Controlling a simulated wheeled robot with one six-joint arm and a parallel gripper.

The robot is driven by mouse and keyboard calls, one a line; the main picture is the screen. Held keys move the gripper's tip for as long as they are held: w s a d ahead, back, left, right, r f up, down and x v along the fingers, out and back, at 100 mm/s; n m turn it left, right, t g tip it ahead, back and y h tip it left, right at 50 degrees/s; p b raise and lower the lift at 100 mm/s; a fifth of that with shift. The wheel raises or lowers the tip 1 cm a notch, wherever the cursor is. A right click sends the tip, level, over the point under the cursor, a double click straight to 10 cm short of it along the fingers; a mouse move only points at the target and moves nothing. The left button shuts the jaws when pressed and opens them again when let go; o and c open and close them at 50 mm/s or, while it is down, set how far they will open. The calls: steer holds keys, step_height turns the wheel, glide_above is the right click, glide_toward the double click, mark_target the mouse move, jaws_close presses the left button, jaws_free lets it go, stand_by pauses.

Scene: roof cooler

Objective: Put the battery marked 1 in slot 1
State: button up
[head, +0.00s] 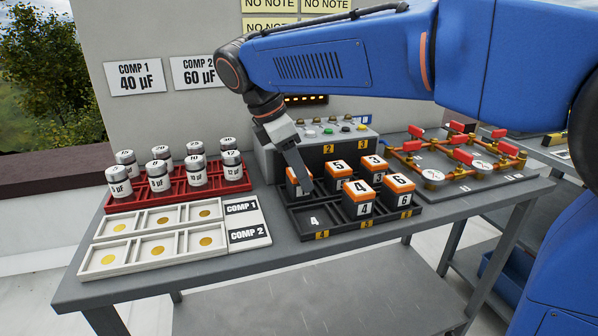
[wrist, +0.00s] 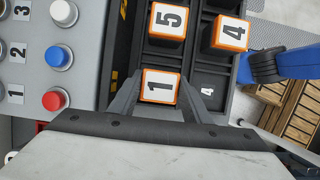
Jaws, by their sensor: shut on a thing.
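The battery marked 1 (wrist: 160,86) has a white top with an orange rim. It is between the fingers of my gripper (wrist: 160,104), which is shut on it. In the head view my gripper (head: 302,178) covers part of this battery (head: 291,187). The battery is upright at the back left cell of the black tray (head: 338,232), behind the empty cell marked 4 (head: 314,221). Its top looks about level with the neighbouring batteries. I cannot tell whether its base rests on the cell floor, and that cell's number is hidden.
Batteries marked 5 (head: 338,169), 3 (head: 374,165), 4 (head: 361,197) and 6 (head: 398,188) stand in other cells. A control box (head: 275,155) with buttons is close behind. A red rack (head: 195,196) of capacitors stands left, and red-valved pipework (head: 455,160) right.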

steer(key=o, duration=1.3)
steer(key=shift+f, duration=0.1)
steer(key=v, duration=1.2)
